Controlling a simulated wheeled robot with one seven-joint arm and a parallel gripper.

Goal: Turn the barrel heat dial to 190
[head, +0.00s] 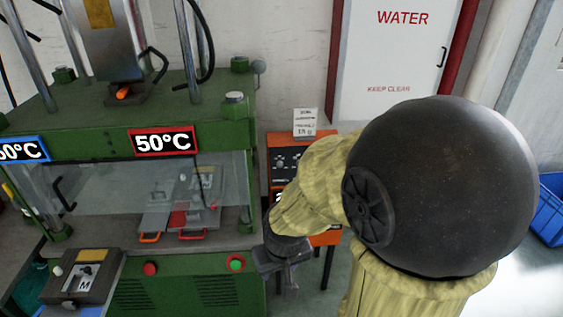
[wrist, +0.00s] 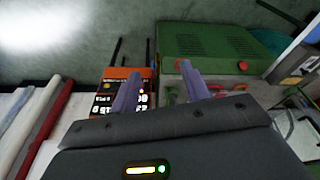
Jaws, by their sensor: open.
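An orange control box (head: 283,153) with a black panel of knobs stands behind my arm in the head view, partly hidden by it. In the wrist view the same orange box (wrist: 134,73) shows white markings and small lights on its black face. I cannot tell which knob is the barrel heat dial, and its setting is unreadable. My gripper (head: 288,278) is in front of the box in the head view. In the wrist view my gripper (wrist: 158,69) is open and empty, its left finger overlapping the panel and its right finger over the green machine.
A green press (head: 225,135) stands left, with a red-framed display (head: 164,142) and a blue-framed display (head: 22,150) reading 50°C. A small card (head: 305,122) stands on the box. A white WATER cabinet (head: 400,55) is behind. A blue crate (head: 551,210) is far right.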

